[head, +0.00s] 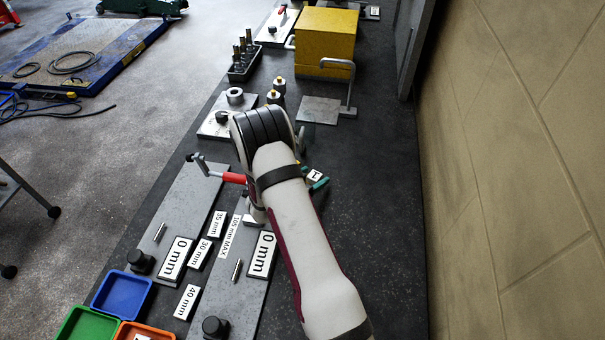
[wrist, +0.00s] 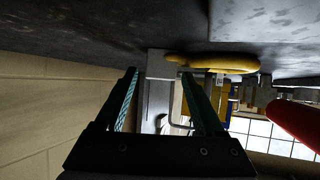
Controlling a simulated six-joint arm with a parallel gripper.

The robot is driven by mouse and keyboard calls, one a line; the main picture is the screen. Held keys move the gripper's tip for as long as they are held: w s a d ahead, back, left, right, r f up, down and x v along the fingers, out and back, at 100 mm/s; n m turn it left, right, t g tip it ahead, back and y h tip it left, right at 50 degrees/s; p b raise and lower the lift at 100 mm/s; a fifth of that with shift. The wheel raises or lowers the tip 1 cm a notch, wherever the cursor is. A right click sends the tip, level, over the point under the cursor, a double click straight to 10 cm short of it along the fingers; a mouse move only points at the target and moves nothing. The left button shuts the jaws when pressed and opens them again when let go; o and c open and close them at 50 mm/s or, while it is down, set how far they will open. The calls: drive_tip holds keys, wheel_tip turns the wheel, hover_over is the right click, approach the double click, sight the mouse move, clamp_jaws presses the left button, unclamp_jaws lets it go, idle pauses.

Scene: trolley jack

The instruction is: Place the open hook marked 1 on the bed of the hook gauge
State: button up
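A small white tag marked 1 (head: 314,175) shows at my gripper's fingers in the head view. The hook body is mostly hidden by my arm. My gripper (head: 312,177) is low over the bench, its teal-lined fingers apart. In the wrist view, a grey metal piece (wrist: 158,95) shows between the fingers of my gripper (wrist: 158,75), with a gap to the left finger. I cannot tell if this is the hook. A yellow rounded piece (wrist: 215,62) lies to the right. Two long grey plates, left (head: 187,203) and right (head: 222,295), carry millimetre labels; which is the gauge is unclear.
A red-handled tool (head: 232,177) is left of my wrist. Beyond stand a yellow box (head: 325,42), a bent post (head: 351,80) on a plate, and a tray of dark pegs (head: 243,66). Coloured bins (head: 122,294) are at front left. The bench right of my arm is clear, beside a wall.

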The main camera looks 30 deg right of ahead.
clamp_jaws()
drive_tip(key=shift+r, duration=0.15)
